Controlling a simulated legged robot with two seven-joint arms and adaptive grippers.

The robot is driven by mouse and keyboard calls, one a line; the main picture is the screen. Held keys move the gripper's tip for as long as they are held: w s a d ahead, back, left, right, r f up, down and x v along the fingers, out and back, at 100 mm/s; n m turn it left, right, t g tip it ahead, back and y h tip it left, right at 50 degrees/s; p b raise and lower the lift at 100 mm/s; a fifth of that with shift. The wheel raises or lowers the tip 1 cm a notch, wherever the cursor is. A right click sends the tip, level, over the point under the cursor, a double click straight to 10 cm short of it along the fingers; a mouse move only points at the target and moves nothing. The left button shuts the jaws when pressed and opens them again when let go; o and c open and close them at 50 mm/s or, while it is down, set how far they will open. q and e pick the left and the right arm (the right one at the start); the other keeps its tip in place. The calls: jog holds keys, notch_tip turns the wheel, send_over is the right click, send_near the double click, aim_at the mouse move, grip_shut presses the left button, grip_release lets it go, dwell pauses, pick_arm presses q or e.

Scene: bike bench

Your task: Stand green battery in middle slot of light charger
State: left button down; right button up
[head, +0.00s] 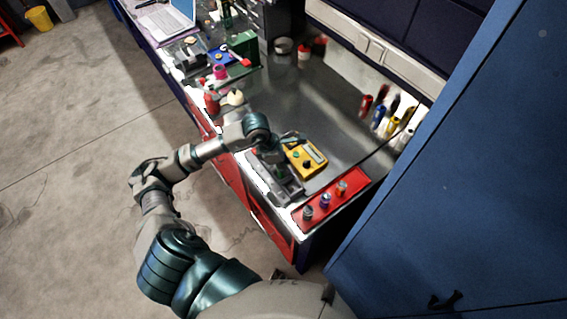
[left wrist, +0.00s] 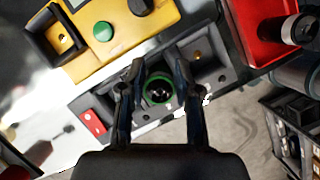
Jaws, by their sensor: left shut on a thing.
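The green battery (left wrist: 160,91) shows end-on in the left wrist view as a dark round top with a green ring. My left gripper (left wrist: 158,84) is shut on it, with one finger on each side. The light charger (left wrist: 221,76) is a grey block below, and it also shows in the head view (head: 288,193). The battery is lined up over the middle of the charger, between an end with a red patch (left wrist: 93,121) and an empty slot with a copper contact (left wrist: 200,56). I cannot tell whether it is seated. In the head view my left gripper (head: 270,156) is over the charger. My right gripper is out of view.
A yellow device (head: 312,161) with a green button stands right beside the charger. A red tray (head: 319,208) with several batteries lies at the near bench corner. A blue cabinet (head: 450,170) closes off the right.

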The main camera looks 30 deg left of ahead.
pick_arm(q)
jog(key=shift+d+r, duration=0.1)
jog(key=shift+d, duration=0.25)
jog(key=shift+a, duration=0.85)
jog(key=shift+s+a+f+b, duration=0.1)
jog(key=shift+a+f+b, duration=0.1)
jog(key=shift+a+b, duration=0.15)
jog(key=shift+d+r, duration=0.15)
jog(key=shift+d, duration=0.4)
jog(key=shift+a, duration=0.35)
jog(key=shift+d, duration=0.35)
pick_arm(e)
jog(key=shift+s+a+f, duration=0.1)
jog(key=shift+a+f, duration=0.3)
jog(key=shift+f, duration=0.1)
pick_arm(q)
jog(key=shift+f+b, duration=0.3)
jog(key=shift+b, duration=0.1)
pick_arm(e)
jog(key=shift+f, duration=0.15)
